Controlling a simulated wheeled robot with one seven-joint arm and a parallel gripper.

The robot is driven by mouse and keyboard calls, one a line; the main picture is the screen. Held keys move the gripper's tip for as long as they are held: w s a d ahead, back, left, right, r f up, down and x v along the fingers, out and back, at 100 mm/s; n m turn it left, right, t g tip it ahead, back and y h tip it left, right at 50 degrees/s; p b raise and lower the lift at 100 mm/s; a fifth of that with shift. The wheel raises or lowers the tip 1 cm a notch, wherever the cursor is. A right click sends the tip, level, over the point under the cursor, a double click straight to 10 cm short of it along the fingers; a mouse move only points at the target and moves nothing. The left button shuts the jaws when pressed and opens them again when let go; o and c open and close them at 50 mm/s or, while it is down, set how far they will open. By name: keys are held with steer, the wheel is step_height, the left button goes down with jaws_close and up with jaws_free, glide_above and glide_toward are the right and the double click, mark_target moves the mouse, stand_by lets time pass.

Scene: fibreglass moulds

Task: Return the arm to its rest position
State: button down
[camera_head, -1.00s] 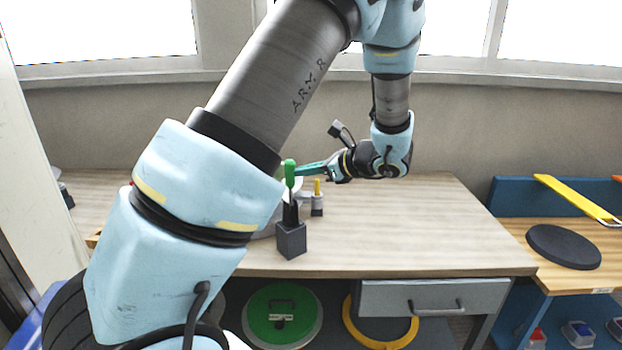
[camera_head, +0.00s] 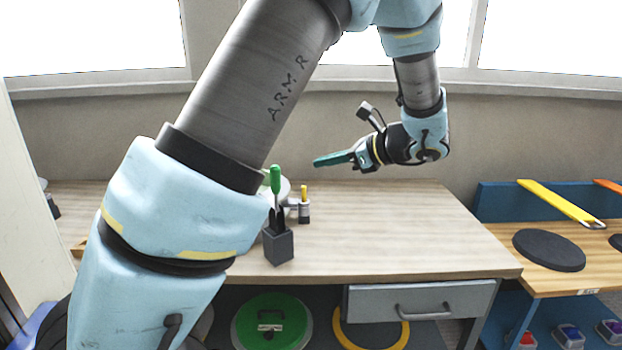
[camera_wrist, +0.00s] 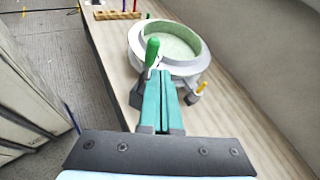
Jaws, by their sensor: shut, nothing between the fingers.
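My gripper (camera_head: 333,159) is in the air above the wooden workbench (camera_head: 400,235), pointing left in the head view. Its green fingers are shut together with nothing between them. They also show in the wrist view (camera_wrist: 161,82). A green-handled tool (camera_head: 275,180) stands upright in a dark grey block (camera_head: 278,246) on the bench, apart from and below the fingers. In the wrist view the green handle (camera_wrist: 152,52) shows just beyond the fingertips, and the fingers hide part of the tool and block.
A round grey mould (camera_wrist: 165,62) with a pale green inside lies on the bench, mostly hidden by my arm in the head view. A small yellow-topped container (camera_head: 304,206) stands near it. A wooden holder (camera_wrist: 118,15) is farther along. The bench's right side is clear.

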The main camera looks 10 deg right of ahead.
steer(key=s+a+f+n+g+h, duration=0.2)
steer(key=s+a+f+n+h, duration=0.1)
steer(key=a+n, duration=0.4)
steer(key=s+a+f+n+g+h, duration=0.3)
steer(key=s+a+f+n, duration=0.1)
steer(key=a+n, duration=0.4)
steer(key=s+a+f+n+g+h, duration=0.2)
steer(key=s+a+f+n+h, duration=0.1)
steer(key=s+a+n, duration=0.2)
steer(key=shift+s+a+f+n+g+h, duration=0.35)
steer(key=shift+a+n, duration=1.05)
steer(key=shift+n, duration=0.7)
